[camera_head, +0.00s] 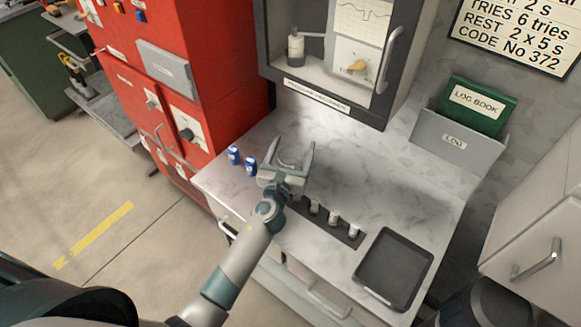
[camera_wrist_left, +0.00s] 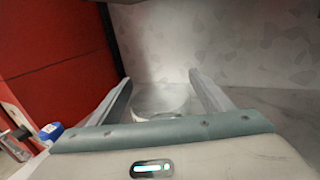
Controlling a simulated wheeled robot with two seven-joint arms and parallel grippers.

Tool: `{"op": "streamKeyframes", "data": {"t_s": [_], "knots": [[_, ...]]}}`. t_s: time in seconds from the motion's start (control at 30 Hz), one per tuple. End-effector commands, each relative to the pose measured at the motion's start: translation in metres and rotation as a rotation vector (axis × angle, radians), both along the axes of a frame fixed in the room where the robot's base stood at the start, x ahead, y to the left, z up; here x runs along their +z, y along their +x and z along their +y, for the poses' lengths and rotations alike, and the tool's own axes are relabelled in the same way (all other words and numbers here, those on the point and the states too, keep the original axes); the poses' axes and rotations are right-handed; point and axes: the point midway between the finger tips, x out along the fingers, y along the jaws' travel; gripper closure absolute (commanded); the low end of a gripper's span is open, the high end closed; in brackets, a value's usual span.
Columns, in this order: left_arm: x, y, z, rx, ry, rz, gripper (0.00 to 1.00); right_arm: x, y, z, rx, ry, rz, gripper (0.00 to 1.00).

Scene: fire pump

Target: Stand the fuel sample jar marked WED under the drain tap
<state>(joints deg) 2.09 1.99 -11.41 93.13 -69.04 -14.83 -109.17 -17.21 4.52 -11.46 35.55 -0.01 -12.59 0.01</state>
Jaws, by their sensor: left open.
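My left gripper (camera_head: 293,152) is open above the marble counter, fingers pointing toward the back wall. A pale, rounded, see-through object (camera_head: 289,162) shows between its fingers. It also shows between the fingers in the left wrist view (camera_wrist_left: 160,103), too faint to name; I cannot tell if the fingers touch it. Small pale-capped jars (camera_head: 333,216) stand in a row on a dark strip (camera_head: 346,238), right of my gripper. Their markings are too small to read, so I cannot tell which is WED. I cannot make out the drain tap. My right gripper is not in view.
Two blue cans (camera_head: 250,165) stand left of my gripper, near the red cabinet (camera_head: 190,90). A black tray (camera_head: 395,268) lies at the counter's front right. A recorder case (camera_head: 340,112) hangs behind, and a log book holder (camera_head: 455,140) stands back right. The middle right counter is clear.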

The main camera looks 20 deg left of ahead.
Motion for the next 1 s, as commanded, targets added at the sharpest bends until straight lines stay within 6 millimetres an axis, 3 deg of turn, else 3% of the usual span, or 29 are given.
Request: {"op": "streamKeyframes", "data": {"t_s": [0.57,0.8,0.87,1.0], "knots": [[-0.0004,0.0063,0.0003,0.0,0.0,0.0,0.27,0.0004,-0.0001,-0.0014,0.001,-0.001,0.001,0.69],[-0.0004,0.0063,0.0002,0.0,0.0,0.0,0.84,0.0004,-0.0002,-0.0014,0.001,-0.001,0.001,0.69],[0.0002,0.0064,0.0001,0.0,0.0,0.0,0.94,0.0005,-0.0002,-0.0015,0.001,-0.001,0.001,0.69],[0.0003,0.0064,0.0002,0.0,0.0,0.0,0.94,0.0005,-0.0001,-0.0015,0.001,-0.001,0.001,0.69]]}}
